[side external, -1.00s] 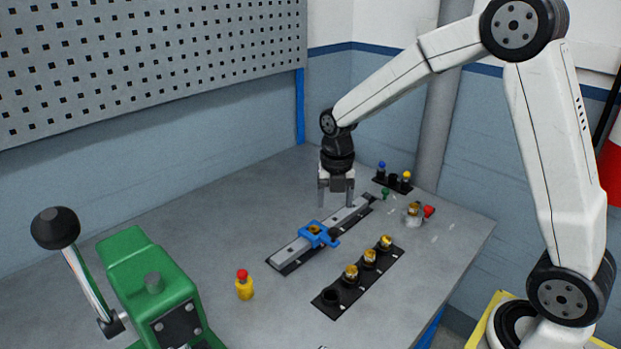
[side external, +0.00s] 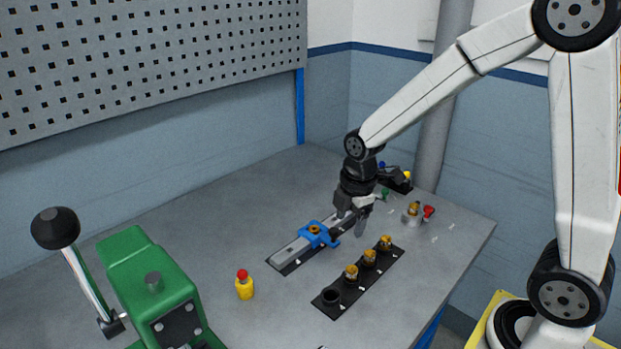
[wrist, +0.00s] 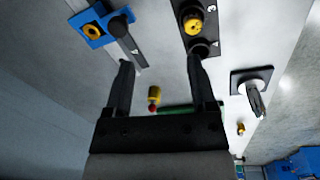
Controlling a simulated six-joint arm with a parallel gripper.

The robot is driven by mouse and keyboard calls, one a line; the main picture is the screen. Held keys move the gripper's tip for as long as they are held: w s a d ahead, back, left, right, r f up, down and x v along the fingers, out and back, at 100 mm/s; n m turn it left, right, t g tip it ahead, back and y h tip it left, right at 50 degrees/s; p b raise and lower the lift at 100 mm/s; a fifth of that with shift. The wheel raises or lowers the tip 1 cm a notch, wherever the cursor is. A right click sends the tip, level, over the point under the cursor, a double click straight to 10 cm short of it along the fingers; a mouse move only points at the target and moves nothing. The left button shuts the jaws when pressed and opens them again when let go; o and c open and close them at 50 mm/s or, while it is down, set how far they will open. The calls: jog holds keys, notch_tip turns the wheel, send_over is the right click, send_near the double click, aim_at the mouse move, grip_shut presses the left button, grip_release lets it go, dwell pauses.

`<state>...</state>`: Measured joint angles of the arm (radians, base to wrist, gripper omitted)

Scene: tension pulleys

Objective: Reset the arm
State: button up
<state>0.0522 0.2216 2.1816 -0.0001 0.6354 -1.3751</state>
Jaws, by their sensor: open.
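My gripper (side external: 351,220) hangs above the grey table (side external: 450,255), its fingers pointing down between the rail and the pulley strip. In the wrist view my gripper (wrist: 163,75) has its two fingers apart with nothing held between them. The blue clamp block (side external: 318,234) with a gold pulley sits on the metal rail (side external: 290,252); it also shows at the upper left of the wrist view (wrist: 92,30). The black strip (side external: 358,280) holds several gold pulleys and an empty socket at its near end. My gripper hides the far part of the rail.
A yellow bottle with a red cap (side external: 244,287) stands left of the strip. A green lever machine (side external: 150,275) is at the front left. Open table lies left of the rail.

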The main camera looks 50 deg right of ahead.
jog(key=s+a+f+m+t, duration=0.1)
jog(key=s+a+f+m, duration=0.1)
jog(key=s+m, duration=0.6)
jog(key=m, duration=0.7)
jog(key=shift+s, duration=0.3)
dwell(0.9)
